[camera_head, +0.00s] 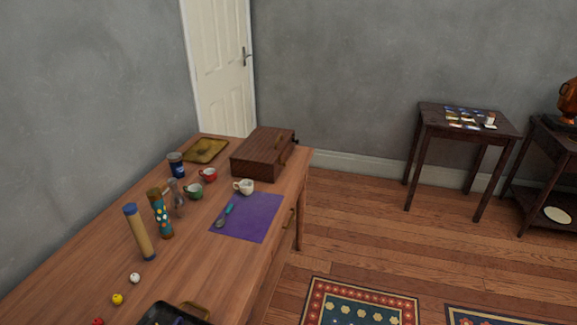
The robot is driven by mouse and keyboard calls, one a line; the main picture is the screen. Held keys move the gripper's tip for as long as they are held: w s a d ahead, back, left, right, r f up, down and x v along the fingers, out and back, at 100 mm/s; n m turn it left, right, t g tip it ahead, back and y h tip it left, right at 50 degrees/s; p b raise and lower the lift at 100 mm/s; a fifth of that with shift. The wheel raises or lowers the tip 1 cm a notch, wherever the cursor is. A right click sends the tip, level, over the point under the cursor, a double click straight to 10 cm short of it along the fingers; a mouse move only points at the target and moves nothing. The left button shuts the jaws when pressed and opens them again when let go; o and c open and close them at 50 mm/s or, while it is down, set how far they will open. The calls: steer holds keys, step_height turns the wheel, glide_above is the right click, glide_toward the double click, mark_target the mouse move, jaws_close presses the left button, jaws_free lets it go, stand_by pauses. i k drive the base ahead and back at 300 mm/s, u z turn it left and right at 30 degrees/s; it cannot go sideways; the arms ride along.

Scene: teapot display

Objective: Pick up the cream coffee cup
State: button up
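The cream coffee cup (246,187) stands upright on the wooden table (75,268). It is at the upper edge of a purple mat (262,215), in front of a brown wooden case (262,154). Its handle points left. Nothing covers it. My gripper is not in view.
A red cup (208,175) and a green cup (194,192) stand left of the cream cup. A teal-handled spoon (225,214) lies on the mat. Tall cylinders, including a tan one (139,232), stand further left. The floor (370,235) right of the table is open.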

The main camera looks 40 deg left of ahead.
mark_target(246, 185)
steer(key=u, duration=0.25)
steer(key=i, duration=1.6)
steer(key=u, duration=0.9)
steer(key=i, duration=1.2)
steer(key=u, duration=1.85)
steer(key=i, duration=0.7)
steer(key=u, duration=0.7)
